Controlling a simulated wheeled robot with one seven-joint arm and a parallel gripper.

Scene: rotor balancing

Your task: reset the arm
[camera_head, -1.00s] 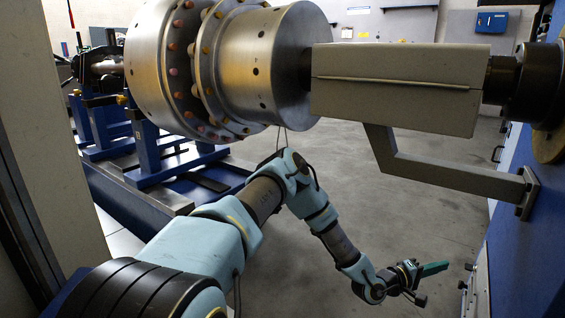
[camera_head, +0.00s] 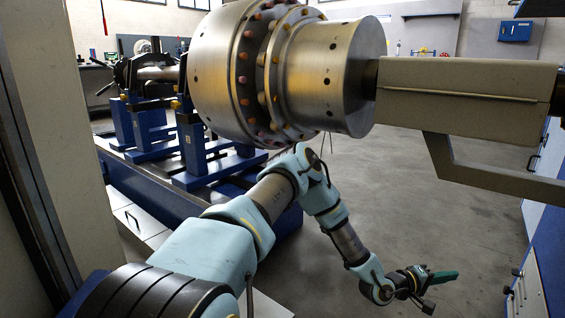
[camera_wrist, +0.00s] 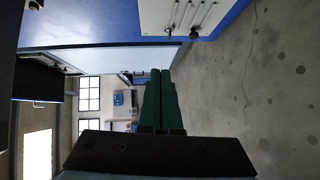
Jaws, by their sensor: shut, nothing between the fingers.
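My gripper (camera_head: 445,278) is at the lower right in the head view, at the end of my light-blue arm, which bends up, then down to the right. Its green fingers are together with nothing between them. The closed green fingers (camera_wrist: 160,95) also show in the middle of the wrist view, past a dark bracket. The gripper hangs in free air over the floor, apart from the machine and from the blue cabinet at the right.
A large metal rotor (camera_head: 330,75) with a bolted flange is above my arm on blue stands (camera_head: 200,140). A grey box-shaped housing (camera_head: 465,92) with a bracket (camera_head: 500,178) extends right. A blue cabinet (camera_head: 540,270) stands at right. The grey floor (camera_head: 410,200) is clear.

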